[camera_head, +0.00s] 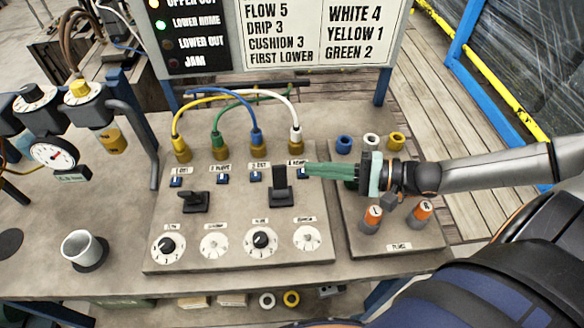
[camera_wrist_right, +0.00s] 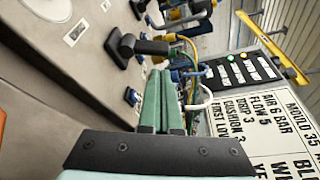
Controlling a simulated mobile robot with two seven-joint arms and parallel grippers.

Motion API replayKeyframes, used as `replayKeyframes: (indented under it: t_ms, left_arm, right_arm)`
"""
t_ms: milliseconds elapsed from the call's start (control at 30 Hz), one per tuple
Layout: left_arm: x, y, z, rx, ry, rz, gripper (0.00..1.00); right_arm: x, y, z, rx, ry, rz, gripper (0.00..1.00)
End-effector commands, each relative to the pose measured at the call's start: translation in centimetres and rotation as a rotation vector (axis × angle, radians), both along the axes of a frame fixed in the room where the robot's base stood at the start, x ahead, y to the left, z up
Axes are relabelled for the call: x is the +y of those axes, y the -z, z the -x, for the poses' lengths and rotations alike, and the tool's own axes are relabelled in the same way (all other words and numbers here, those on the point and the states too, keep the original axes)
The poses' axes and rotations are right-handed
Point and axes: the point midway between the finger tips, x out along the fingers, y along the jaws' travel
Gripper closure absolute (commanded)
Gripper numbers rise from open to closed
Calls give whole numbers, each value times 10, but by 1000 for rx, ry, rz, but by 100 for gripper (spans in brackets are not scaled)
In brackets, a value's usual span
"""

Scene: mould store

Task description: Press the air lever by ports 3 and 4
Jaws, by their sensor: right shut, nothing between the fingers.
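A grey valve board (camera_head: 160,258) lies on the bench with ports 1 to 4 in a row. The air lever by ports 3 and 4 (camera_head: 281,184) is black and stands up from its base; it also shows in the wrist view (camera_wrist_right: 150,47). A second black lever (camera_head: 194,200) by ports 1 and 2 lies low, pointing left. My right gripper (camera_head: 308,170) comes in from the right, its green fingers shut and empty. The tips are just right of the raised lever, over the blue tab below port 4. I cannot tell contact. My left gripper is out of view.
Yellow, green, blue and white hoses (camera_head: 253,107) arch behind the levers. Dials line the board's front. A side plate (camera_head: 385,245) holds coloured rings and orange-topped knobs (camera_head: 374,214). A gauge (camera_head: 52,153) and white cup (camera_head: 82,247) stand left.

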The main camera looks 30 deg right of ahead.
Motion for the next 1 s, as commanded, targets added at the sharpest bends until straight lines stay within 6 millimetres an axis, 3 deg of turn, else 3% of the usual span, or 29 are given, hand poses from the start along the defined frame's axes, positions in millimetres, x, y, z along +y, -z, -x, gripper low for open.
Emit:
replayKeyframes:
  t_ms: [200,400,1000]
  left_arm:
    - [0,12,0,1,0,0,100]
    - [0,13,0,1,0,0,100]
    - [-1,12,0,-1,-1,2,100]
  right_arm:
    - [25,4,-24,-8,0,-2,100]
    - [36,6,-35,-4,0,-1,100]
    - [40,7,-39,-7,1,5,100]
